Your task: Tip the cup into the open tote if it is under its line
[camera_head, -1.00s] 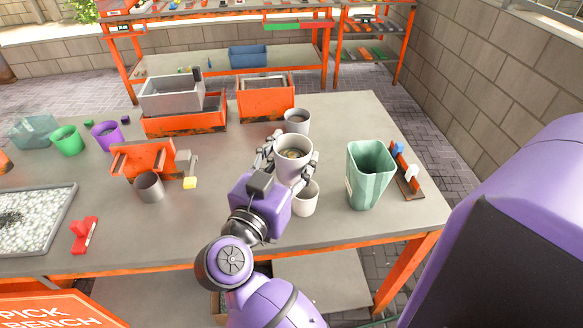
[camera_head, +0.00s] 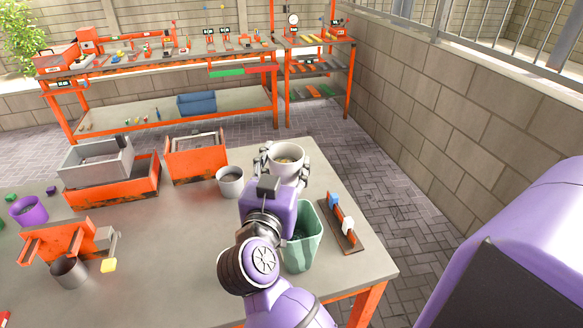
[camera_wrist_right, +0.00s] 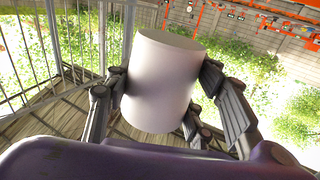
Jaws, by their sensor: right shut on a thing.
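My right gripper (camera_head: 282,172) is shut on a white cup (camera_head: 287,176), holding it in the air, about upright. Its open top faces the head camera and shows some brownish contents low inside; I cannot make out a line. In the right wrist view, the fingers clasp the plain white cup (camera_wrist_right: 162,85) from both sides. The open tote, a pale green translucent bin (camera_head: 303,250), stands on the bench just right of my right forearm, partly hidden by it. The held cup appears beyond the tote, not over its mouth. My left gripper is not in view.
A rack with small blocks (camera_head: 342,222) lies right of the tote. Orange bins (camera_head: 197,158), a grey cup (camera_head: 69,272) and a purple cup (camera_head: 28,210) stand further left.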

